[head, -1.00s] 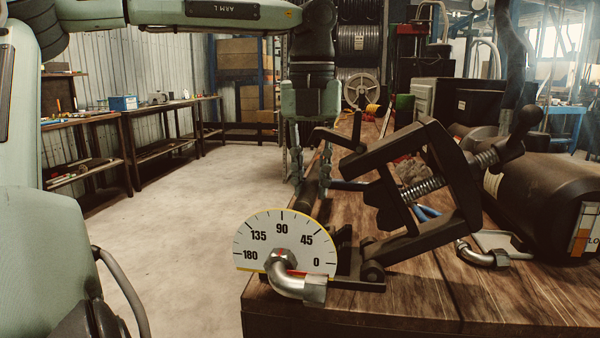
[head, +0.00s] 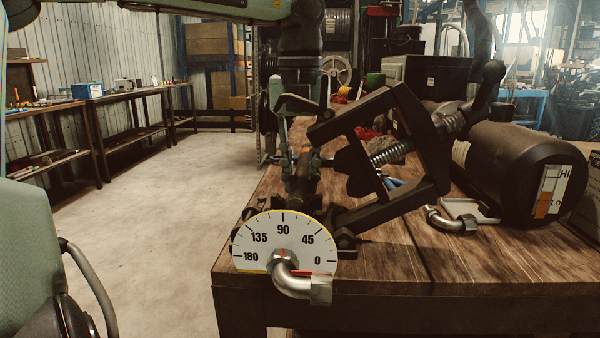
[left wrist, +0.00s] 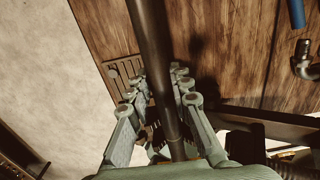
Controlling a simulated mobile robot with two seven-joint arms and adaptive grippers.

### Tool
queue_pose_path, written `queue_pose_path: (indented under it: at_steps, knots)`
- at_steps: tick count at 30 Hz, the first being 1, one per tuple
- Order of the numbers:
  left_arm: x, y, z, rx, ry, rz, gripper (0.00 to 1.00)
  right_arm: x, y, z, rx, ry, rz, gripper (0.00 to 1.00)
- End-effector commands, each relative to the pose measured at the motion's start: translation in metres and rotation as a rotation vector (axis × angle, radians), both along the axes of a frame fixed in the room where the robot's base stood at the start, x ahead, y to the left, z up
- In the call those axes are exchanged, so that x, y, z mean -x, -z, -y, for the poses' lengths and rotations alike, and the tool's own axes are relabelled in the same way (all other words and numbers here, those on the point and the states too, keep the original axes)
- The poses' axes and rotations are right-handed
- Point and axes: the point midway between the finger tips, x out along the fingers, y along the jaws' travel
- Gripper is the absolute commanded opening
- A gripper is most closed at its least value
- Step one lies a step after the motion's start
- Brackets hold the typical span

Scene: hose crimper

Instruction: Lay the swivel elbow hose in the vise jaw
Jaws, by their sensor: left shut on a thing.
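The swivel elbow hose is a black hose with a silver elbow fitting (head: 297,283), which shows in front of a half-round white angle dial (head: 284,240) at the bench's front edge. My left gripper (head: 300,165) is shut on the hose behind the dial; the dark hose (left wrist: 165,75) runs between its fingers (left wrist: 160,100) in the left wrist view. The black vise (head: 425,150), with its tilted frame, screw and handle, is just right of the gripper. The dial and hose partly hide its base, so I cannot tell whether the hose touches the jaw. My right gripper is out of view.
A black cylindrical machine (head: 525,170) stands on the wooden bench (head: 480,270) at the right. A second silver elbow (head: 450,220) lies before it. Open floor (head: 160,230) is left of the bench; side benches (head: 125,125) line the wall.

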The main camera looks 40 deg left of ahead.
Motion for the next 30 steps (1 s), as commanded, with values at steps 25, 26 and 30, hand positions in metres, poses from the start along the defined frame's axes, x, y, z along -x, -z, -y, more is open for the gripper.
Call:
queue_pose_path:
  at_steps: [25, 26, 30]
  knots:
    - [-0.0001, 0.0025, 0.0000, 0.000, 0.000, 0.001, 0.00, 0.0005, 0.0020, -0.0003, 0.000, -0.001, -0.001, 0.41]
    - [-0.0001, 0.0025, 0.0000, 0.000, 0.000, 0.001, 0.00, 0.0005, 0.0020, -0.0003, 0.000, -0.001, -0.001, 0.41]
    - [-0.0001, 0.0025, 0.0000, 0.000, 0.000, 0.001, 0.29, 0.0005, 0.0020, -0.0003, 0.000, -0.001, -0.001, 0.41]
